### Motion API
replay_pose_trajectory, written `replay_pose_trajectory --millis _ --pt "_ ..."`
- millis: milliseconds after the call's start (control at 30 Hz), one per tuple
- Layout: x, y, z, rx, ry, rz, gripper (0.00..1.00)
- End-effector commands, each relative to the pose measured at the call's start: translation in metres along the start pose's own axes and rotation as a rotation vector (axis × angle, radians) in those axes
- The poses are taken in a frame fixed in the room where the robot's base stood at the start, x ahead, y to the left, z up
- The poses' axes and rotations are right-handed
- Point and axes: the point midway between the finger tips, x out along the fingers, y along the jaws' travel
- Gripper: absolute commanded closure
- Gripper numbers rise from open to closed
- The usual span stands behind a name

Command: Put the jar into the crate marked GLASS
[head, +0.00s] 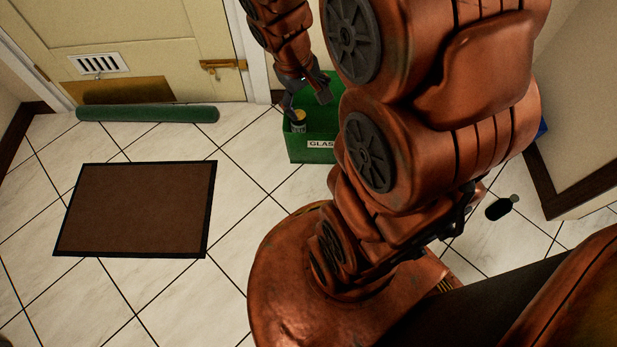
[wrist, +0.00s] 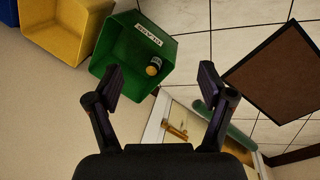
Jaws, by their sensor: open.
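The crate carries a white label, partly covered by my arm, with "GLAS" readable. In the wrist view the jar (wrist: 154,65) shows within the walls of the green crate (wrist: 112,62), close to the labelled side. My gripper (head: 306,101) is above the crate with its fingers apart and nothing between them. The open fingers also show in the wrist view (wrist: 161,77), apart from the jar.
A yellow crate (wrist: 62,27) stands beside the green one, with a blue crate (wrist: 9,12) beyond. A brown mat (head: 138,208) and a green roll (head: 148,114) lie left, by the door. A dark bottle-like object (head: 499,208) lies right. Tiles between mat and crate are clear.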

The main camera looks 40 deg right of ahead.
Motion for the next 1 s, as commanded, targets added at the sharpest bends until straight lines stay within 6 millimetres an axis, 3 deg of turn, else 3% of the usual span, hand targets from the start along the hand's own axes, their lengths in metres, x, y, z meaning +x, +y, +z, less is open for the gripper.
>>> replay_pose_trajectory --millis 300,500,700,1000 --pt "-0.039 -0.073 0.109 -0.046 -0.161 -0.134 0.19" --pt "-0.054 -0.104 0.160 -0.085 -0.240 -0.200 0.19" --pt "-0.059 -0.114 0.178 -0.099 -0.272 -0.223 0.19" --pt "-0.060 -0.113 0.178 -0.102 -0.271 -0.222 0.19"
